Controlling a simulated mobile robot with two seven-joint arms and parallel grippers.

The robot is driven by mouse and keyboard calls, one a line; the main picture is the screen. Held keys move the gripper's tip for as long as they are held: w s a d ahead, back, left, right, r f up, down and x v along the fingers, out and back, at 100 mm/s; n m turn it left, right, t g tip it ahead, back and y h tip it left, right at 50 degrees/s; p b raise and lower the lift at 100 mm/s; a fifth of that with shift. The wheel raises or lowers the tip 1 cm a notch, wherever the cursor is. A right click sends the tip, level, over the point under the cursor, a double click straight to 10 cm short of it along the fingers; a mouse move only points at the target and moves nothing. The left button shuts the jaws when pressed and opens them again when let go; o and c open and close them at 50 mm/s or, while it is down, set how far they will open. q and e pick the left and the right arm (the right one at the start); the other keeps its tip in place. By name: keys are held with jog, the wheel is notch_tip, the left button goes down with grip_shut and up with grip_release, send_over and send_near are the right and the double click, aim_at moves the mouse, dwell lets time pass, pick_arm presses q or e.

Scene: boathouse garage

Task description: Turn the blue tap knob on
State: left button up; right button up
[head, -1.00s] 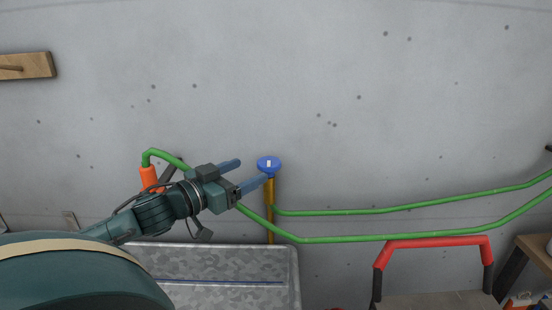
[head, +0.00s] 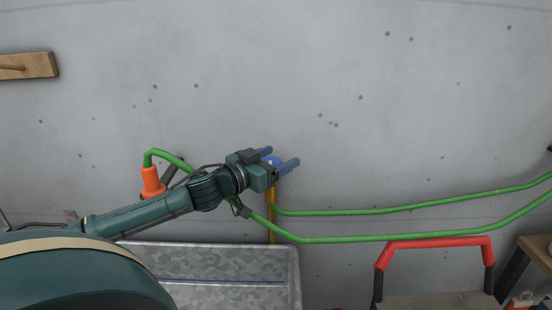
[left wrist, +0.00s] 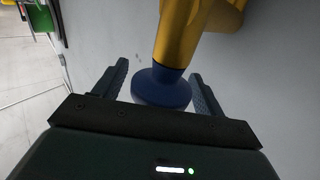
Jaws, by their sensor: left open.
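The blue tap knob (head: 272,161) tops an upright brass pipe (head: 271,212) in front of the grey wall. My left gripper (head: 282,157) is open at the knob, and its fingers hide part of it in the head view. In the left wrist view the knob (left wrist: 161,88) lies between the two open fingers (left wrist: 160,85), with the brass tap body (left wrist: 184,35) beyond it. I cannot tell whether a finger touches the knob. The right gripper is not in view.
A green hose (head: 380,210) runs along the wall, with an orange nozzle (head: 151,183) at left. A galvanized trough (head: 290,262) stands below the tap. A red-handled frame (head: 432,242) stands at lower right. A wooden rail (head: 28,65) is at upper left.

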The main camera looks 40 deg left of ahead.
pick_arm(q)
jog(key=shift+c, duration=0.4)
jog(key=c, duration=0.9)
